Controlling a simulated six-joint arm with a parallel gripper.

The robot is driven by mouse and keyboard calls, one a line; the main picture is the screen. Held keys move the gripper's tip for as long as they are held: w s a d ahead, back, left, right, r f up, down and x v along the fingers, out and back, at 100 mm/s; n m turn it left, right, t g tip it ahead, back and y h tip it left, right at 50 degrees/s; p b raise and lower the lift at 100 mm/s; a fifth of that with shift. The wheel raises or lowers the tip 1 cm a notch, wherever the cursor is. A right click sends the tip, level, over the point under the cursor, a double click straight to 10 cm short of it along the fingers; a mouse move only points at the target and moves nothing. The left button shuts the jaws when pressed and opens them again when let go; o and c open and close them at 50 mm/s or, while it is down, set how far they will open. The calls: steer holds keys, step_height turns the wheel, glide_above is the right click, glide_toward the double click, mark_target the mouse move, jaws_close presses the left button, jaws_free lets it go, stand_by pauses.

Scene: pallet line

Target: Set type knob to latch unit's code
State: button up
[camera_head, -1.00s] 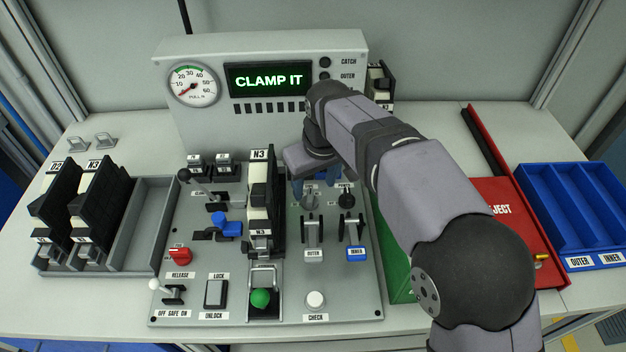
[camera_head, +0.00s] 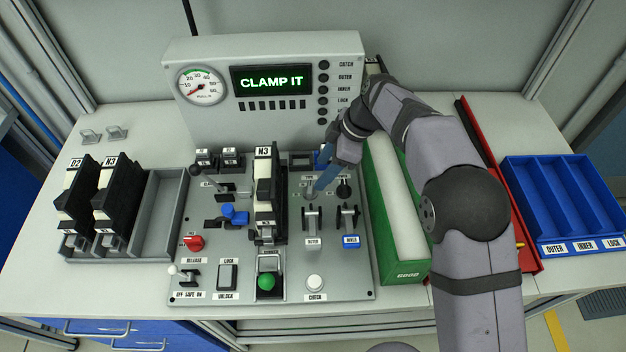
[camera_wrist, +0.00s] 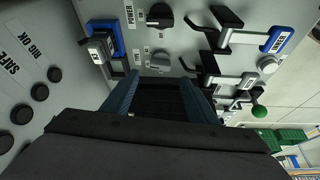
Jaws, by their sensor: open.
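The latch unit (camera_head: 264,205), black and white and marked N3, stands upright in the panel's middle. A grey knob (camera_head: 310,188), which looks like the type knob, sits right of it; its label is unreadable. It also shows in the wrist view (camera_wrist: 160,62), beside the black POWER knob (camera_wrist: 160,16). My gripper (camera_head: 320,186) is open and points down at the grey knob. In the wrist view its blue fingers (camera_wrist: 160,78) lie either side of the knob's line, with the knob just beyond the tips. I cannot tell whether they touch it.
The display (camera_head: 271,81) reads CLAMP IT. Two levers, OUTER (camera_head: 312,218) and INNER (camera_head: 348,217), stand close in front of the knobs. A green box (camera_head: 403,268) is on the right, then a blue tray (camera_head: 570,200). More units (camera_head: 118,195) stand left.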

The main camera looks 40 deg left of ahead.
mark_target(311, 186)
steer(key=shift+p+x, duration=1.4)
steer(key=shift+x, duration=2.25)
steer(key=c, duration=1.1)
steer(key=shift+o, duration=0.2)
